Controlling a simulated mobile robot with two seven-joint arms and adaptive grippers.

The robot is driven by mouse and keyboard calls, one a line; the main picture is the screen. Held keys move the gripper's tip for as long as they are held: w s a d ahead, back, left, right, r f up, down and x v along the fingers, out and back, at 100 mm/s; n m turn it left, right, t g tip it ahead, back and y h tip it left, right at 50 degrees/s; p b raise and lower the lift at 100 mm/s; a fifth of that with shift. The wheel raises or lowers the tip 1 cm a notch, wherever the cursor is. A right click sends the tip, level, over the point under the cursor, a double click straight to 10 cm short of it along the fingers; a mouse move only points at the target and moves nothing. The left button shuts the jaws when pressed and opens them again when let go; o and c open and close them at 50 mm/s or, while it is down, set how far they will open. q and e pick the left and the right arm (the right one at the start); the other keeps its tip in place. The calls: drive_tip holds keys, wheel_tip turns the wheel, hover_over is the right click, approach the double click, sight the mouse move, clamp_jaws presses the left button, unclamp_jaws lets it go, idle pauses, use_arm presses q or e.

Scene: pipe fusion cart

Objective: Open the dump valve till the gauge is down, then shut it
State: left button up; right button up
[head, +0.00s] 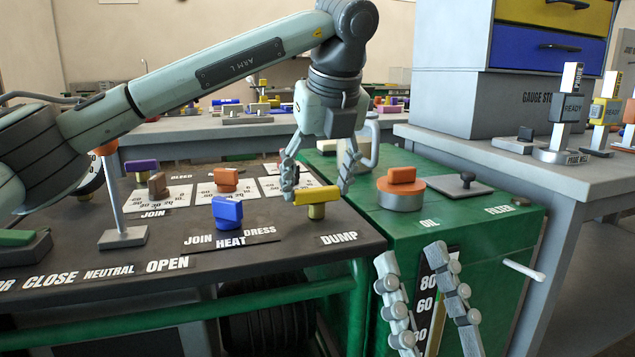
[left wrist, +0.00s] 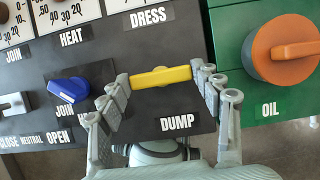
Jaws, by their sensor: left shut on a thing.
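The yellow dump valve handle (head: 316,196) stands on a brass stem above the DUMP label, lying crosswise to the panel's depth. My left gripper (head: 318,190) is above it, pointing down, its fingers closed on the two ends of the handle. The left wrist view shows the yellow handle (left wrist: 161,77) spanning between the fingertips. White gauge dials (head: 226,193) lie flat in a row behind the knobs; the one behind my left gripper is partly hidden, and I cannot read any needle. My right gripper (head: 411,257) is open and empty in front of the green tank.
A blue knob (head: 227,212) sits left of the dump valve, with brown and orange knobs behind. An orange oil cap (head: 401,183) is on the green tank (head: 480,213) at right. A lever (head: 118,200) stands at left. A grey bench with gauge stands is at far right.

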use_arm(q)
drive_tip(key=o, duration=1.1)
drive_tip(key=shift+o, duration=0.2)
drive_tip(key=v, duration=1.2)
